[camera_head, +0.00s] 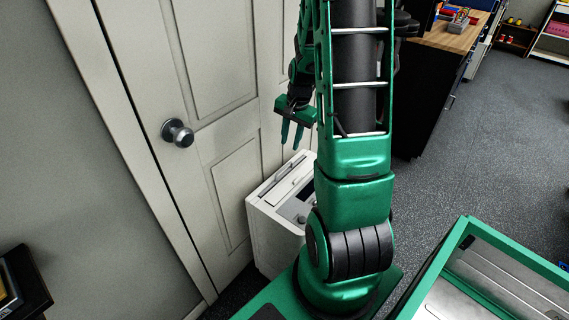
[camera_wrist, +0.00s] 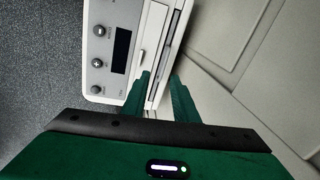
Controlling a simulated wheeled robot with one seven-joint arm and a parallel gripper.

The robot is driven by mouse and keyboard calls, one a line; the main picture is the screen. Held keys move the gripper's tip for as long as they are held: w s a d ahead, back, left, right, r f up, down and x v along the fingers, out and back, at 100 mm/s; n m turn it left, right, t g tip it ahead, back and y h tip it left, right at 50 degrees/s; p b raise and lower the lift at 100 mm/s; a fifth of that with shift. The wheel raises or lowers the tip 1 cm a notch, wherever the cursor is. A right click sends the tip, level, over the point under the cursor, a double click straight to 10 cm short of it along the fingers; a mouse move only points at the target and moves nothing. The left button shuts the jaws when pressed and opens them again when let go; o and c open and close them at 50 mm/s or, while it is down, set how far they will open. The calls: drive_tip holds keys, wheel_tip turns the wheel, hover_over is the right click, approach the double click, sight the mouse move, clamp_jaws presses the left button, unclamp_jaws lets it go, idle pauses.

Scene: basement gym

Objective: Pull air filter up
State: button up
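A white box-shaped appliance (camera_head: 268,232) stands on the floor against the door, partly hidden behind my arm. Its top shows in the wrist view (camera_wrist: 125,15), with knobs and a dark display. A narrow slotted strip (camera_wrist: 170,42) runs along the door-side edge of that top, and shows in the head view too (camera_head: 290,166). I cannot tell for sure which part is the air filter. My gripper (camera_head: 291,142) is above the appliance, pointing down.
A white panelled door (camera_head: 225,130) with a dark round knob (camera_head: 177,133) is close behind the appliance. A dark cabinet with a wooden top (camera_head: 445,38) stands to the right of my arm. Grey carpet (camera_head: 500,140) is open at the right.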

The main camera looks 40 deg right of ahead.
drive_tip(key=shift+m, duration=0.7)
drive_tip(key=w+f, duration=0.1)
drive_tip(key=f, duration=0.4)
drive_tip(key=w+d+f, duration=0.1)
drive_tip(key=w+f, duration=0.1)
drive_tip(key=f, duration=0.3)
drive_tip(key=w+d+f, duration=0.1)
drive_tip(key=f, duration=0.4)
drive_tip(key=shift+w, duration=0.2)
clamp_jaws()
drive_tip(key=shift+w+r+t, duration=0.15)
drive_tip(key=shift+w+t, duration=0.1)
drive_tip(key=shift+t, duration=0.05)
